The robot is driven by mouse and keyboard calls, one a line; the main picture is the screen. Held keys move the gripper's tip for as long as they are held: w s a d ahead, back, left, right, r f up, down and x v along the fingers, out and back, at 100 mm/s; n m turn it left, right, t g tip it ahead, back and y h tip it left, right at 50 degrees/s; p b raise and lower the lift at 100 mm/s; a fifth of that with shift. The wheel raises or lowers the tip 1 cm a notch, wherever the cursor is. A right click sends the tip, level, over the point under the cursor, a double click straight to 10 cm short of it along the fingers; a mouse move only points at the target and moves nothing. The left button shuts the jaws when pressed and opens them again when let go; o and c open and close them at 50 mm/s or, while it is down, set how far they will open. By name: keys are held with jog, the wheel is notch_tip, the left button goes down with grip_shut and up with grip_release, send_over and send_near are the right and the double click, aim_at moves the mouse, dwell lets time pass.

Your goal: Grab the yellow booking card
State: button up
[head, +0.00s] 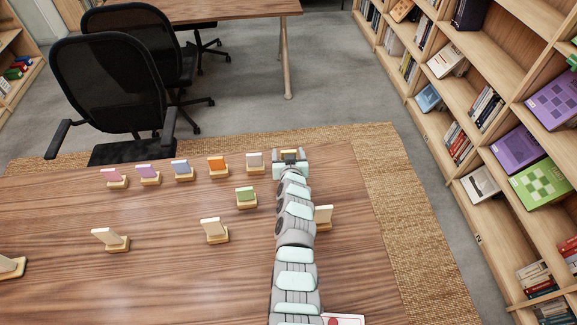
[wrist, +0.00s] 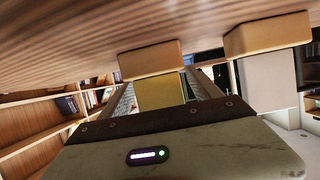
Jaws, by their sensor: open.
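The yellow booking card (head: 289,154) stands at the far edge of the wooden table, partly hidden by my gripper in the head view. In the wrist view, which is upside down, the yellow card (wrist: 158,94) stands in a wooden base (wrist: 150,60). My gripper (head: 290,162) is at the card, low over the table. Its fingers (wrist: 162,86) are open, one on each side of the card. Whether either finger touches the card cannot be told.
A whitish card (head: 255,160) stands close left of my gripper; it also shows in the wrist view (wrist: 266,82). Orange (head: 217,163), blue (head: 181,168) and pink cards continue the row. A green card (head: 246,194) and a cream card (head: 323,214) stand nearer.

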jog(key=c, duration=1.5)
